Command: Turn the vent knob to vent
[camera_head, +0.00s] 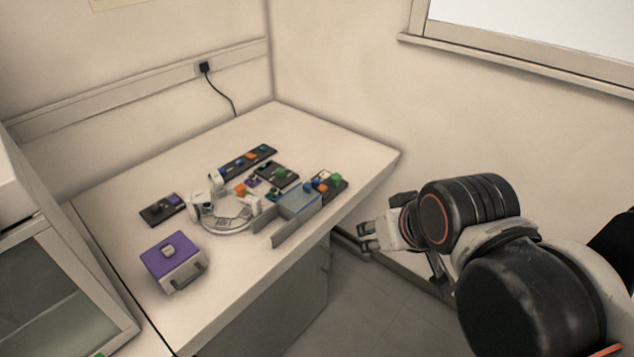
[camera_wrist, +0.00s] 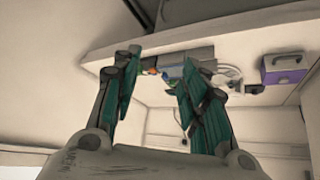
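A microscope assembly (camera_head: 228,212) with a pale round base sits on the table. Several dark control panels with small coloured knobs and blocks lie around it: one at the back (camera_head: 247,160), one in the middle (camera_head: 277,175), one at the right (camera_head: 328,184) and one at the left (camera_head: 163,210). I cannot tell which small part is the vent knob; labels are unreadable. My gripper (camera_head: 368,236) is off the table's right edge, apart from everything. In the wrist view my gripper (camera_wrist: 160,60) has its green-padded fingers spread with nothing between them; the table shows upside down beyond.
A purple-topped box (camera_head: 172,252) with a handle stands at the table's front left. A grey-blue open chamber (camera_head: 298,205) with an upright plate is near the right edge. The table's front right (camera_head: 230,290) is clear. A glass-fronted cabinet (camera_head: 75,290) stands at left.

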